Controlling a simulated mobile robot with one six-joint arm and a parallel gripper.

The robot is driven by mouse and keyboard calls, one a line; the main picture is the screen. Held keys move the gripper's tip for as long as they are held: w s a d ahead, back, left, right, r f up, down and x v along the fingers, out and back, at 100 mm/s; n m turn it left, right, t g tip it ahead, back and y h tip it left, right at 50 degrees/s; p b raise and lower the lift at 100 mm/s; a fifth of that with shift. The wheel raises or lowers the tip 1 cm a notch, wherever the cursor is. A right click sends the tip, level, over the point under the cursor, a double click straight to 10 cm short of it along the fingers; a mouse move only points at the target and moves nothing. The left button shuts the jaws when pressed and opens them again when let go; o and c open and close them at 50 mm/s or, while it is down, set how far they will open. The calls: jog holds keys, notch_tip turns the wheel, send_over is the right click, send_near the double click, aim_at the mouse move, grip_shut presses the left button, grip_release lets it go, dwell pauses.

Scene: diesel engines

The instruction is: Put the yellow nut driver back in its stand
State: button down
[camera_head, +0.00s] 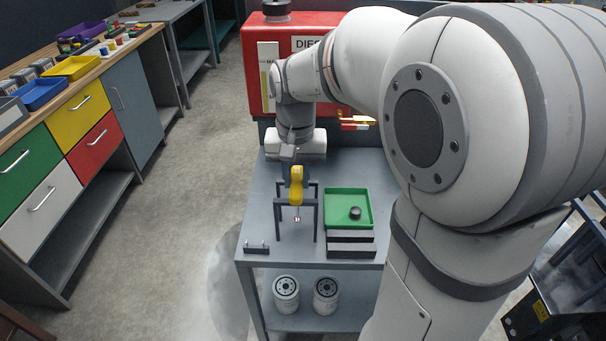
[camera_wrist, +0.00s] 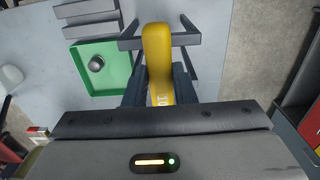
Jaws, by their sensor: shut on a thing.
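The yellow nut driver (camera_head: 296,186) is upright at the dark stand (camera_head: 315,218) on the grey table. Its shaft and tip hang below the handle, between the stand's posts. My gripper (camera_head: 288,180) is shut on the yellow handle from behind. In the wrist view the handle (camera_wrist: 157,50) sits between the two dark fingers of my gripper (camera_wrist: 159,88), and the stand's bar (camera_wrist: 187,39) runs across beside it. I cannot tell whether the driver rests on the stand or hangs just above it.
A green tray (camera_head: 338,203) with a dark round part (camera_head: 355,213) stands right of the stand, near dark grey blocks (camera_head: 350,245). A small dark bracket (camera_head: 256,247) lies at the table's front left. Two white filters (camera_head: 286,294) stand on the shelf below. A red engine cabinet (camera_head: 262,75) rises behind.

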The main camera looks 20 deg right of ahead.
aim_at(296, 179)
jog(key=shift+f, duration=0.1)
jog(key=c, duration=1.1)
grip_release()
jog(key=shift+o, duration=1.7)
jog(key=shift+w, duration=0.1)
jog(key=shift+w, duration=0.1)
jog(key=shift+r+p, duration=1.35)
jog(key=shift+r, duration=0.3)
jog(key=shift+r, duration=0.2)
